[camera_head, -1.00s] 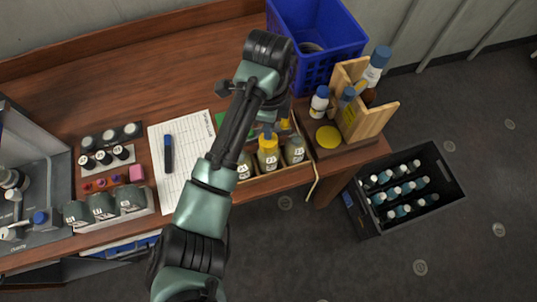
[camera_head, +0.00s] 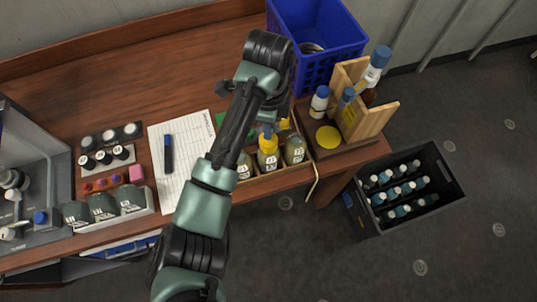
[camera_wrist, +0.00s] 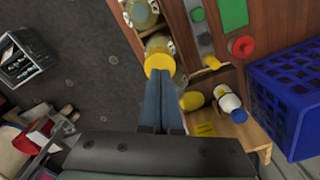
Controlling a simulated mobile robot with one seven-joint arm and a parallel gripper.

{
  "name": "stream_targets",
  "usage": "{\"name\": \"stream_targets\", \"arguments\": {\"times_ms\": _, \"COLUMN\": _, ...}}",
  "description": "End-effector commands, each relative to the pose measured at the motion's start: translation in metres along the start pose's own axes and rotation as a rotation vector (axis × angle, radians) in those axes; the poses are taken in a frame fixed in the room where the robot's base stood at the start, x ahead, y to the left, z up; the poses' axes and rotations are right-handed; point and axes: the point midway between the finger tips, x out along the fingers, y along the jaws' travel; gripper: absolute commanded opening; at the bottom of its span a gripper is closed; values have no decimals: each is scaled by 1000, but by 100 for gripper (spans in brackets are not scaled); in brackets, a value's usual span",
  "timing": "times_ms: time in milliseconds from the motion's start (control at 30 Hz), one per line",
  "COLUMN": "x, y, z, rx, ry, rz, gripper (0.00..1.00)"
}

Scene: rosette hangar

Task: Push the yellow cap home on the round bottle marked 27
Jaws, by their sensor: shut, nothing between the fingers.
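The yellow cap (camera_head: 267,140) sits on the neck of the middle round bottle (camera_head: 268,160) in the wooden tray (camera_head: 302,172); the number on its label is too small to read surely. In the wrist view the cap (camera_wrist: 158,60) shows just beyond the fingertips. My gripper (camera_head: 268,129) is shut and empty, its blue fingers pointing down at the top of the cap. In the wrist view the tips (camera_wrist: 163,76) overlap the cap's edge and seem to touch it. Whether the cap is fully down is hidden.
A round bottle (camera_head: 294,150) stands right of the capped one; another (camera_head: 244,167) is partly behind my arm. A wooden stand (camera_head: 362,115) with bottles and a blue crate (camera_head: 317,60) are close by. A written sheet (camera_head: 180,165) lies left.

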Motion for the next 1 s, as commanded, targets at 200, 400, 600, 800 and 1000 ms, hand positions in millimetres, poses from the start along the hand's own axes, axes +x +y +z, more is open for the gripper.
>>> {"name": "stream_targets", "arguments": {"times_ms": 200, "x": 6, "y": 0, "z": 0, "rx": 0, "ry": 1, "rz": 0, "gripper": 0}}
{"name": "stream_targets", "arguments": {"times_ms": 400, "x": 16, "y": 0, "z": 0, "rx": 0, "ry": 1, "rz": 0, "gripper": 0}}
{"name": "stream_targets", "arguments": {"times_ms": 600, "x": 26, "y": 0, "z": 0, "rx": 0, "ry": 0, "rz": 0, "gripper": 0}}
{"name": "stream_targets", "arguments": {"times_ms": 800, "x": 28, "y": 0, "z": 0, "rx": 0, "ry": 0, "rz": 0, "gripper": 0}}
{"name": "stream_targets", "arguments": {"times_ms": 1000, "x": 27, "y": 0, "z": 0, "rx": 0, "ry": 0, "rz": 0, "gripper": 0}}
